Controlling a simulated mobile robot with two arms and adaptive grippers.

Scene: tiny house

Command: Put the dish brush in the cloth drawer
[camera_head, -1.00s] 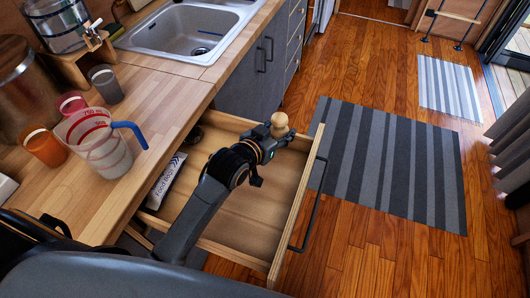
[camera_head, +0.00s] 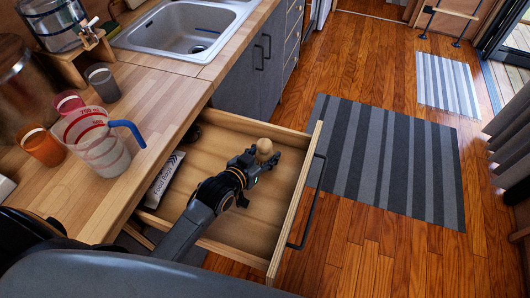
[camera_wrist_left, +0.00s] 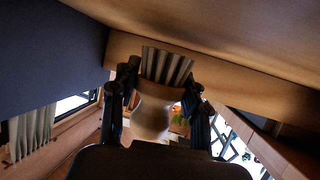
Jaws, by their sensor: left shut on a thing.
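My left gripper (camera_head: 262,160) is shut on the dish brush (camera_head: 264,147), whose rounded pale wooden handle end shows between the fingers. In the left wrist view the brush (camera_wrist_left: 150,112) sits between both fingers, with its bristles (camera_wrist_left: 166,65) pointing away from the palm. The cloth drawer (camera_head: 241,218) is pulled open below the counter. In the head view the gripper and brush are over the drawer's inside, near its middle. I cannot tell whether the brush touches the drawer bottom. My right gripper is not in view.
A food bags box (camera_head: 166,178) lies along the drawer's left side. A dark object (camera_head: 191,134) is in its far left corner. The measuring jug (camera_head: 92,138) and several cups stand on the counter (camera_head: 95,200). A sink (camera_head: 183,35) is beyond. The drawer's right part is clear.

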